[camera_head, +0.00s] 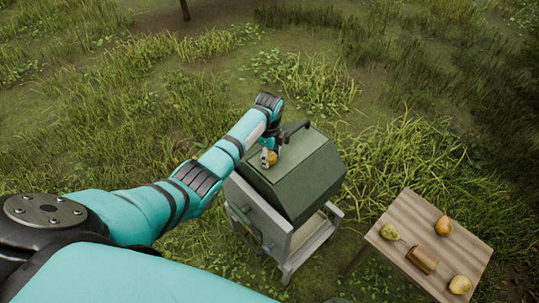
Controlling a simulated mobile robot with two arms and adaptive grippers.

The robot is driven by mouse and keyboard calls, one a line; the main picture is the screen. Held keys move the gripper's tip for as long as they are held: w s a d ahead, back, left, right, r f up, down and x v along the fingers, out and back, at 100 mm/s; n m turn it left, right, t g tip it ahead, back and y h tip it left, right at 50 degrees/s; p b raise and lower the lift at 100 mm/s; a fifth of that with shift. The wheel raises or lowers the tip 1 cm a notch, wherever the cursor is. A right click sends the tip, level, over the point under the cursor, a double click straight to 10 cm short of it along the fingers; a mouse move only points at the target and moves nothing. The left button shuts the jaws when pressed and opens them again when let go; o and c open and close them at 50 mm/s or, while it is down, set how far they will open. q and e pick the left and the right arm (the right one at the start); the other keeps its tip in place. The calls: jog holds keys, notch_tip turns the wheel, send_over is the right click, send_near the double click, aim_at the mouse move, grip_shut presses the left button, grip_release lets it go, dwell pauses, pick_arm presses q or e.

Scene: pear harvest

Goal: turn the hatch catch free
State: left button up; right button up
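A dark green box (305,190) with a sloped top stands on a grey frame. Its hatch (290,158) is the flat upper face and looks closed. A small yellow-brown piece, perhaps the catch (272,157), shows on the hatch at my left gripper (268,160). The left gripper points down with its fingertips at this piece. The gripper partly hides it, and I cannot tell whether the fingers are closed on it. My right gripper is out of view.
A black bar handle (296,131) rises at the hatch's far edge, close to my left wrist. A wooden table (400,222) at right holds several pears (443,225) and a brown block (423,259). Grass surrounds the box.

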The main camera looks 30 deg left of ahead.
pick_arm(q)
jog(key=c, duration=0.5)
jog(key=shift+o, duration=0.2)
jog(key=n+p, duration=0.2)
jog(key=n, duration=0.1)
jog(key=shift+r, duration=0.2)
jog(key=n+p, duration=0.2)
jog(key=n, duration=0.2)
jog(key=shift+n, duration=0.4)
jog(key=n+p, duration=0.2)
jog(key=n, duration=0.3)
jog(key=shift+f, duration=0.1)
jog(key=n, duration=0.5)
jog(key=shift+p, duration=0.35)
jog(key=shift+w, duration=0.1)
